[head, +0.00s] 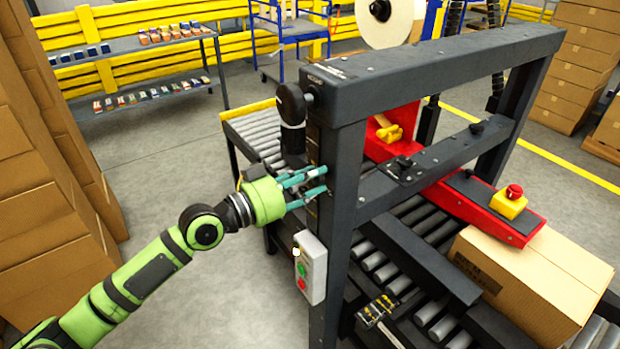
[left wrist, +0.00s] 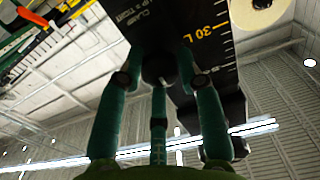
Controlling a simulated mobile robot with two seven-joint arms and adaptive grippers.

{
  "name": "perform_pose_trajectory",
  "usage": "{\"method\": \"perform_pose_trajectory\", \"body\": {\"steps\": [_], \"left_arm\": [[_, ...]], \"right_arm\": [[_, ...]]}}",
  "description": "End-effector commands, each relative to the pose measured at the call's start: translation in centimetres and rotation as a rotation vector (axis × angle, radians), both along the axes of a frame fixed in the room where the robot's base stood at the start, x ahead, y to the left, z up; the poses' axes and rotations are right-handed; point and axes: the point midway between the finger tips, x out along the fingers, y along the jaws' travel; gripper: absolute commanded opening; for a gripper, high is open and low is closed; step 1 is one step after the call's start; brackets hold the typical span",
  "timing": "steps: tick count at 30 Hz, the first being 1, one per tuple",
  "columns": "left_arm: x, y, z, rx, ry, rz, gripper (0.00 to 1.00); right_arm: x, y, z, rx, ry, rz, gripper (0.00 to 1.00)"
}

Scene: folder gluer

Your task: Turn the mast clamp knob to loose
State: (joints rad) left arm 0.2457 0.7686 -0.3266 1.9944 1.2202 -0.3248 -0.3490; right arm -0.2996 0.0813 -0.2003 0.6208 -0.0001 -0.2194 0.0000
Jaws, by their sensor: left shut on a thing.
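The mast clamp knob (left wrist: 159,67) is a dark round knob on the dark mast face in the left wrist view. My left gripper (head: 318,182) reaches the side of the dark grey mast (head: 341,190) in the head view. In the left wrist view its teal fingers (left wrist: 160,82) close around the knob from both sides, with one finger below it. The knob itself is hidden or too small to tell in the head view. Printed lettering and a yellow-white scale (left wrist: 215,30) lie beside it. My right gripper is in neither view.
A black crank handle (head: 291,105) sticks out just above my left gripper. A grey switch box (head: 310,267) with red and green buttons hangs just below. A cardboard box (head: 530,280) lies on rollers at right. Stacked cartons (head: 45,235) stand left; open floor (head: 165,150) lies behind the arm.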

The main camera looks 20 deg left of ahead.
Motion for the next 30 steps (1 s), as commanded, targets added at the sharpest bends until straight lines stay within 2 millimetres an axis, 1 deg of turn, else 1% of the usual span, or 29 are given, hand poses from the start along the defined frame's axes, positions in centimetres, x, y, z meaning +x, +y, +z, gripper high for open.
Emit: {"method": "perform_pose_trajectory", "body": {"steps": [5,11,30], "left_arm": [[0.0,0.0,0.0,-0.031,0.024,0.0,0.04],[0.0,0.0,0.0,-0.118,0.092,0.0,0.04],[0.0,0.0,0.2,-0.588,0.457,0.0,0.04]], "right_arm": [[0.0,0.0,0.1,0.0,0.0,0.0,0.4],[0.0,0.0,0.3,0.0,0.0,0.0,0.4],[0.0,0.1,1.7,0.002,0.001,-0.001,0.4]]}}
